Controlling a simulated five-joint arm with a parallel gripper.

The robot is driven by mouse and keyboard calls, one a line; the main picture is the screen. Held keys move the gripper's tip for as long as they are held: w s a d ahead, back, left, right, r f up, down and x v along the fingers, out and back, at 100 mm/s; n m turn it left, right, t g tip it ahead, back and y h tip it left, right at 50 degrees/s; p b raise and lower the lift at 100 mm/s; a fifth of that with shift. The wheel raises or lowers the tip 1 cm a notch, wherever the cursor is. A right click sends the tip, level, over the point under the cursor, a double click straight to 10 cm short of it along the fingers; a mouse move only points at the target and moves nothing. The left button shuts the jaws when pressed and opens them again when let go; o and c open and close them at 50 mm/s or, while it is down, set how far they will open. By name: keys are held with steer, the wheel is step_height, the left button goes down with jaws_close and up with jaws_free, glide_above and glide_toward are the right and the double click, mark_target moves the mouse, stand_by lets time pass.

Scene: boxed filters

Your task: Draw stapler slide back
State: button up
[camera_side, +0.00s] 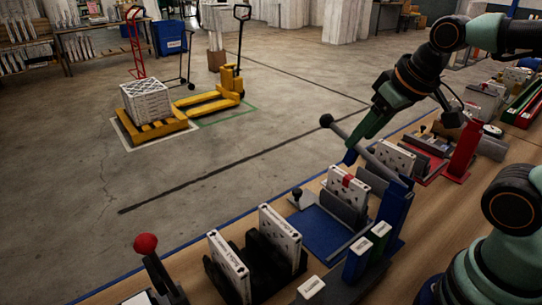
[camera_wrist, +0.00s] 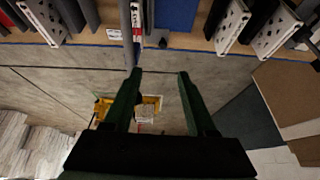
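The stapler appears to be the station with a blue base plate (camera_side: 318,232) and a blue upright (camera_side: 393,212) in the side view. A grey bar (camera_side: 365,152) slants up from the upright to a dark knob (camera_side: 326,120). A smaller dark knob (camera_side: 297,193) stands at the plate's far left edge; I cannot tell which part is the slide. A white boxed filter with a red mark (camera_side: 346,184) stands in a grey holder. My gripper (camera_side: 349,157) is beside the grey bar. In the wrist view my gripper (camera_wrist: 158,74) is open, its fingers apart with nothing gripped; contact with the bar is unclear.
White boxed filters (camera_side: 281,232) stand in a black rack at the front. A red-knobbed lever (camera_side: 146,244) stands at the lower left. A red station (camera_side: 463,150) lies to the right. Open floor (camera_side: 200,190) lies beyond the bench's blue edge.

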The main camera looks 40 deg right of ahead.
steer(key=w+f+m+g, duration=0.2)
steer(key=w+m+g, duration=0.1)
steer(key=w+m, duration=0.5)
steer(key=m+g, duration=0.3)
steer(key=m, duration=0.2)
glide_above(298, 191)
step_height(298, 191, down, 9)
step_height(298, 191, down, 12)
steer(key=shift+w+r, duration=0.15)
steer(key=shift+r, duration=0.1)
jaws_close()
stand_by(0.8)
